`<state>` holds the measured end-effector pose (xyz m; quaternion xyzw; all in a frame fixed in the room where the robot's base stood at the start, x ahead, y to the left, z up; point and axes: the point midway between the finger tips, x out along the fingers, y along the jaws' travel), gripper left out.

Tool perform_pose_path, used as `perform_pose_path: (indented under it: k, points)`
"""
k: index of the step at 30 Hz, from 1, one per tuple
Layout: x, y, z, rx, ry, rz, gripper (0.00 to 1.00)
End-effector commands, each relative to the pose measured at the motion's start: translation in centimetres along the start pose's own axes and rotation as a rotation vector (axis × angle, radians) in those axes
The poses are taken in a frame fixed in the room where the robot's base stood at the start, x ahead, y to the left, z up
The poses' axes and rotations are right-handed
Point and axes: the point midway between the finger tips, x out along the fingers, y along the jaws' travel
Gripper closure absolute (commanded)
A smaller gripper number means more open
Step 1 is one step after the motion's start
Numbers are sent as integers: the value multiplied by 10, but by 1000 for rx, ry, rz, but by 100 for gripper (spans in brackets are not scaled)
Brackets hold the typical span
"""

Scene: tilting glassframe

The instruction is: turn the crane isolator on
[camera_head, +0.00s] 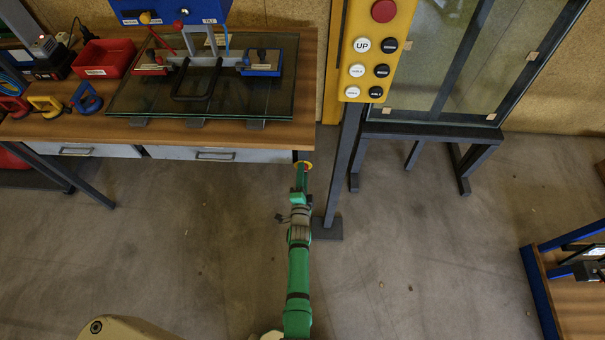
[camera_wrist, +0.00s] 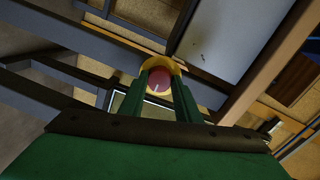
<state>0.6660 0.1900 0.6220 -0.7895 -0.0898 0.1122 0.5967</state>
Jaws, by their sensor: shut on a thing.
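The crane isolator appears in the wrist view as a round red knob (camera_wrist: 159,78) with a pale mark on its face, on a yellow surround (camera_wrist: 160,63). My green gripper (camera_wrist: 159,88) has one finger on each side of the knob and is shut on it. In the head view, only a small yellow and red part of the isolator (camera_head: 304,163) shows beyond my gripper (camera_head: 301,176), near the workbench's front right corner. I cannot tell from the mark which position the knob is in.
A wooden workbench (camera_head: 70,130) holds a glass pane (camera_head: 270,105), a blue lifting device (camera_head: 175,10) and a red bin (camera_head: 104,58). A yellow button pendant (camera_head: 350,80) and a dark post (camera_head: 343,160) stand close right of my gripper.

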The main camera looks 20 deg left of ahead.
Motion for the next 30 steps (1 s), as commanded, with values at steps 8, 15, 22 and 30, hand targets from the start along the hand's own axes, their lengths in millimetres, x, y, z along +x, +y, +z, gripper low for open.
perform_pose_path:
  k: [8, 15, 22, 30]
  points:
    - [0, -1, -1, 22, 0, -2, 93]
    - [0, 0, -1, 22, 0, -1, 93]
    - [0, 0, -1, 21, 0, -1, 51]
    - [-5, 1, 0, 20, -1, 1, 51]
